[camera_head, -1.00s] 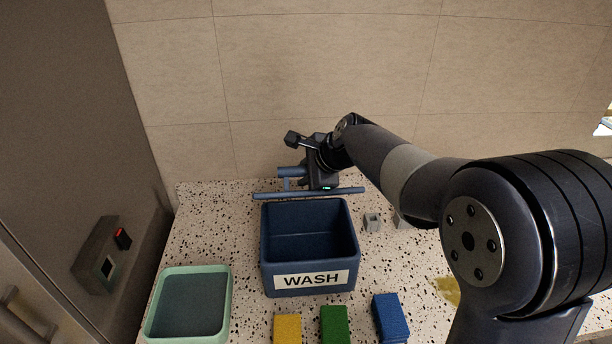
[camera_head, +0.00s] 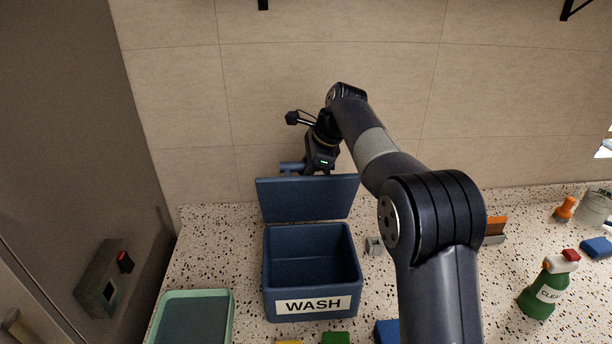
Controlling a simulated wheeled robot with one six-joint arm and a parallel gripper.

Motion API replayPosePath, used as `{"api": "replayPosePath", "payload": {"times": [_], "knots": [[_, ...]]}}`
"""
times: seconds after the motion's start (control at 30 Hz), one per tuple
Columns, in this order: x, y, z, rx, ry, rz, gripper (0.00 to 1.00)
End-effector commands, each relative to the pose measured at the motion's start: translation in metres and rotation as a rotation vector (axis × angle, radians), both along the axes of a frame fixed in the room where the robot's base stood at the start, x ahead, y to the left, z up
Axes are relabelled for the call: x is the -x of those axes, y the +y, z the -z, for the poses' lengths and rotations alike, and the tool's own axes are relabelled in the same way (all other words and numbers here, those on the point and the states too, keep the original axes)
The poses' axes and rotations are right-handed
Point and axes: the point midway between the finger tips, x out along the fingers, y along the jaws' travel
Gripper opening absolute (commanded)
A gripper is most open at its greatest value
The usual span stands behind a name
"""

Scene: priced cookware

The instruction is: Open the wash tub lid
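The blue wash tub (camera_head: 312,305) stands on the speckled counter with a white WASH label on its front. Its inside is visible and looks empty. The blue lid (camera_head: 308,199) stands raised at the tub's back edge, its flat face towards me. Part of the lid's bar handle (camera_head: 291,167) shows above and behind its top edge. My gripper (camera_head: 318,170) is behind the top of the lid, beside the handle. Its fingertips are hidden by the lid, so I cannot tell whether it holds the handle.
A green tray (camera_head: 193,318) is at front left. Sponges, including a blue one (camera_head: 387,331), lie at the front edge of view. A small grey block (camera_head: 374,246) is right of the tub. A green spray bottle (camera_head: 548,286) stands at right. The tiled wall is close behind.

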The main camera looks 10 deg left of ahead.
Motion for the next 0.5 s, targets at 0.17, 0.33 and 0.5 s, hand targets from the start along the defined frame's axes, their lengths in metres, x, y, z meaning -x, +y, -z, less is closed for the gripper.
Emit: {"api": "replayPosePath", "payload": {"times": [0.17,0.33,0.5], "knots": [[-0.0063,0.0019,0.0003,0.007,0.031,-0.001,0.0],[-0.0092,0.0027,-0.0003,0.011,0.046,0.0,0.0],[-0.0099,0.0029,-0.0007,0.013,0.053,0.0,0.0]]}}
